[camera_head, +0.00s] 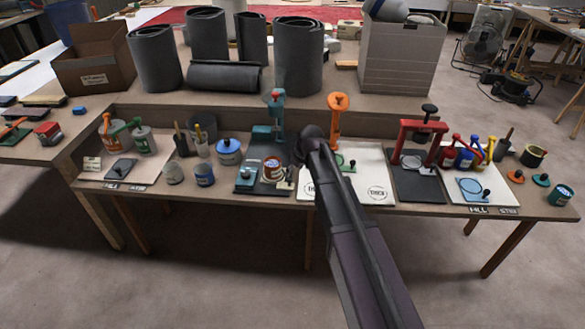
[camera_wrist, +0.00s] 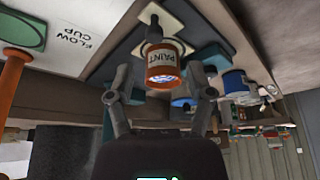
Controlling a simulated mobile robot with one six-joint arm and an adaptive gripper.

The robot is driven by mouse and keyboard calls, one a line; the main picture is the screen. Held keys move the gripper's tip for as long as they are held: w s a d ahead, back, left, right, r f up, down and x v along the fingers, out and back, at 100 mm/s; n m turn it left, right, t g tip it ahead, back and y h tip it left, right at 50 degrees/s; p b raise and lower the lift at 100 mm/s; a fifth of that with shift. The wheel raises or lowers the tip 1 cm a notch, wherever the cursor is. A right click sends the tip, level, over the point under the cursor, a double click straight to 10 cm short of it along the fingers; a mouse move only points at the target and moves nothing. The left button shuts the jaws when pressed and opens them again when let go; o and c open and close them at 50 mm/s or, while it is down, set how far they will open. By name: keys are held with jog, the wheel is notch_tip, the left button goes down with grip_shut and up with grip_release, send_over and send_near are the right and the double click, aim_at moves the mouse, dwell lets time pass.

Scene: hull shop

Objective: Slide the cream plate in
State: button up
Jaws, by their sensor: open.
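A small cream plate (camera_head: 283,185) with a dark knob lies at the front of the dark mat of the teal press (camera_head: 275,122). In the wrist view the cream plate (camera_wrist: 172,22) shows partly behind an orange-and-white paint can (camera_wrist: 161,66); the can (camera_head: 272,167) stands beside it on the same mat. My gripper (camera_head: 308,148) is just right of the press and can, above the table. In the wrist view my gripper (camera_wrist: 163,88) has its fingers spread apart, with the can seen between and beyond them. Nothing is held.
A teal plate (camera_head: 246,176) with a knob lies left of the can. A white board (camera_head: 310,180) with an orange stand (camera_head: 338,112) lies to the right, partly hidden by my arm. A blue-lidded pot (camera_head: 229,151) and a red press (camera_head: 421,140) stand nearby.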

jog(key=shift+p+v, duration=2.65)
jog(key=shift+v, duration=0.55)
jog(key=s+d+f+m+g+h+b, duration=0.1)
jog(key=s+d+f+m+b, duration=0.3)
jog(key=s+d+f+b, duration=0.4)
jog(key=s+d+f, duration=0.1)
jog(key=s+d, duration=0.1)
jog(key=shift+d+h, duration=0.3)
jog(key=shift+d, duration=0.1)
jog(key=shift+s, duration=0.15)
jog(key=shift+r, duration=0.1)
jog(key=n+t+y+p, duration=0.15)
jog(key=n+p, duration=0.25)
jog(key=p, duration=0.4)
send_near(289, 178)
notch_tip(289, 178, up, 4)
jog(key=d, duration=0.1)
jog(key=shift+s+d, duration=0.15)
jog(key=shift+s, duration=0.3)
jog(key=shift+f+g+b, duration=0.25)
jog(key=shift+b, duration=0.15)
jog(key=b+x, duration=1.2)
jog(key=x, duration=0.1)
jog(key=shift+w+f, duration=0.15)
